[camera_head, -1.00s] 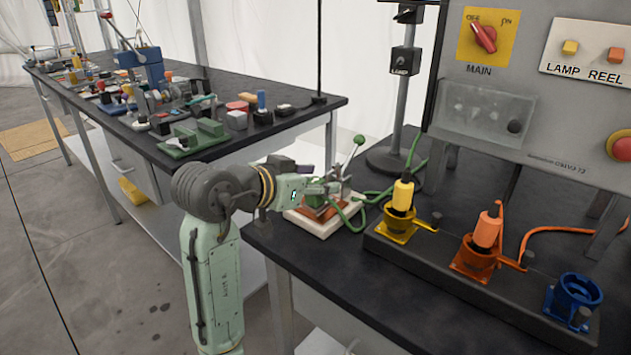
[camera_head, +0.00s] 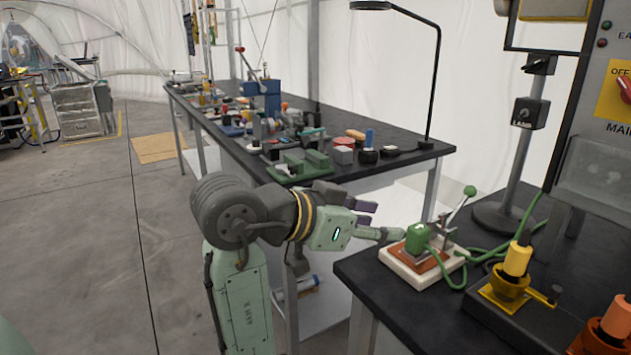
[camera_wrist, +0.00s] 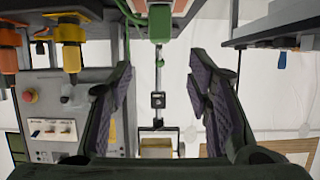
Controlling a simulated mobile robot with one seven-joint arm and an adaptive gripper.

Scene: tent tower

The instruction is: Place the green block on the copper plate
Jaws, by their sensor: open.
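The green block (camera_head: 417,238) stands upright on the copper plate (camera_head: 433,261), which lies on a white base (camera_head: 405,268) at the bench's near left corner. A green cable (camera_head: 452,283) runs beside it. My gripper (camera_head: 376,219) is open and empty, just left of the block, and seems apart from it. In the wrist view, which is upside down, the open fingers (camera_wrist: 158,78) spread wide with nothing between them. The green block (camera_wrist: 160,22) is at the top centre there, with an edge of the copper plate (camera_wrist: 150,4) above it.
A metal clamp lever with a green knob (camera_head: 469,191) stands behind the block. A yellow plug in its socket (camera_head: 515,268) and an orange plug (camera_head: 616,318) are to the right. A cluttered second bench (camera_head: 424,150) is behind my arm. Open floor lies left.

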